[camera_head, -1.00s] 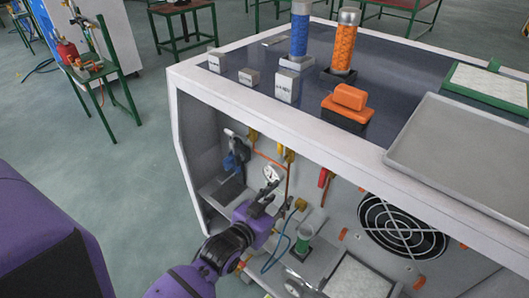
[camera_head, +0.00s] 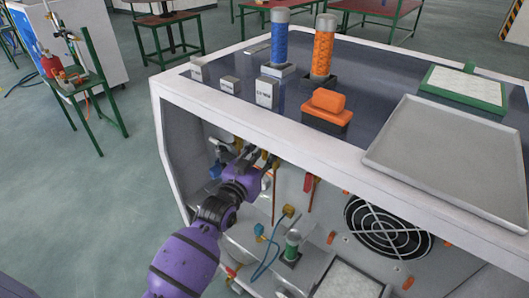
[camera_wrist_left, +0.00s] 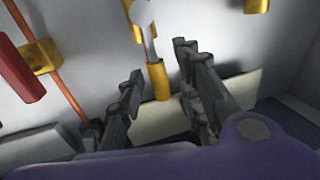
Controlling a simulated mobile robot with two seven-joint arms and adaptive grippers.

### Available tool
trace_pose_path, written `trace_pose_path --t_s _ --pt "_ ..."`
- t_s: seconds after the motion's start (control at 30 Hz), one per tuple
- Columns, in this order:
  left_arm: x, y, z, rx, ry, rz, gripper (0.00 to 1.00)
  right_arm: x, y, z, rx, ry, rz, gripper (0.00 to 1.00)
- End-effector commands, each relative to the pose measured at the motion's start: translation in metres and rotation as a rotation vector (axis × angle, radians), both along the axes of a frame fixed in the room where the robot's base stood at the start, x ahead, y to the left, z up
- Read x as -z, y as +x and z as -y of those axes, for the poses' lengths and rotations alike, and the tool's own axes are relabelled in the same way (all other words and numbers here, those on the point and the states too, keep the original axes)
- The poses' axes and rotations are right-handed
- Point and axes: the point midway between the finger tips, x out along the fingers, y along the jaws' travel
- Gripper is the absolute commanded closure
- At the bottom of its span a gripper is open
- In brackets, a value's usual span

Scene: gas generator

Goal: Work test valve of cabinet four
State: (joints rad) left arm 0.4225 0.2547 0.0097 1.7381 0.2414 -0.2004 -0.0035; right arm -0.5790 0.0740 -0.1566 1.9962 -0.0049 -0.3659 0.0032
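The open-front white cabinet (camera_head: 290,140) fills the middle of the head view, with pipes and small valves inside. My left gripper (camera_head: 262,160) is inside its upper part, in front of the back wall. In the left wrist view my left gripper (camera_wrist_left: 158,65) has its two fingers spread apart. A brass fitting (camera_wrist_left: 158,82) with a metal stem and pale round head shows between the fingers; I cannot tell whether they touch it. A red handle (camera_wrist_left: 18,68) is to the left by a copper pipe, also in the head view (camera_head: 311,188). I cannot tell which is the test valve.
A fan grille (camera_head: 388,228) is on the cabinet's right side. A green-capped cylinder (camera_head: 292,244) stands below my arm. Blue (camera_head: 280,44) and orange (camera_head: 323,48) cylinders and a grey tray (camera_head: 450,160) sit on top. Another brass fitting (camera_wrist_left: 256,5) is at the upper right.

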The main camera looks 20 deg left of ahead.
Motion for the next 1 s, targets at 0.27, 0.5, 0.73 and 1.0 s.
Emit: trace_pose_path --t_s 0.27,0.5,0.73,1.0 --pt "0.001 0.002 0.0 0.0 0.0 -0.001 0.67 0.0 0.003 0.0 -0.004 -0.002 0.005 0.68" --pt "0.001 0.001 0.0 0.0 -0.001 -0.001 0.99 -0.002 0.009 0.0 -0.007 -0.001 0.014 0.68" --pt "0.001 0.001 0.0 0.0 -0.001 -0.001 1.0 -0.002 0.01 0.0 -0.007 -0.001 0.015 0.68" --pt "0.0 0.006 0.0 0.0 -0.018 -0.008 1.0 -0.003 0.007 0.0 -0.005 -0.001 0.013 0.68"
